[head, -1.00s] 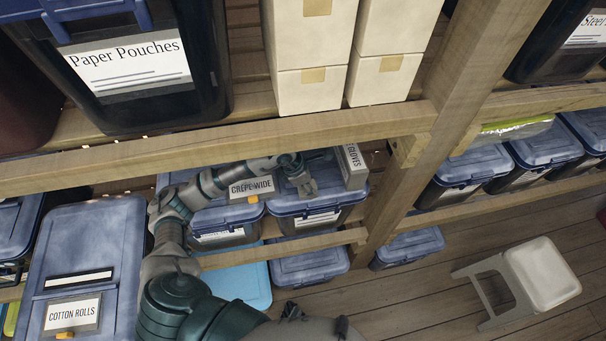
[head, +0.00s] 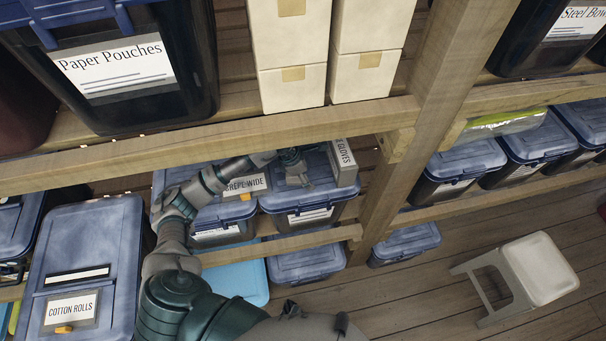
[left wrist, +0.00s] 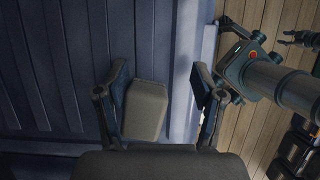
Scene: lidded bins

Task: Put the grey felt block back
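The grey felt block (left wrist: 146,110) is a small grey-beige block on the blue lid of a bin (head: 322,190). In the left wrist view it lies between the fingers of my left gripper (left wrist: 160,88), close to the left finger and with a gap to the right one. The left gripper is open. In the head view the left gripper (head: 297,178) is low over that lid, and I cannot make out the block there. A dark claw-like part (left wrist: 299,40) at the right edge of the left wrist view may be my right gripper; its state is unclear.
A gloves box (head: 343,163) stands on the lid's right side. A crepe-wide bin (head: 217,210) is on the left. A shelf beam (head: 210,137) runs above my left arm, and a post (head: 425,110) stands to the right. A white stool (head: 538,268) is on the floor.

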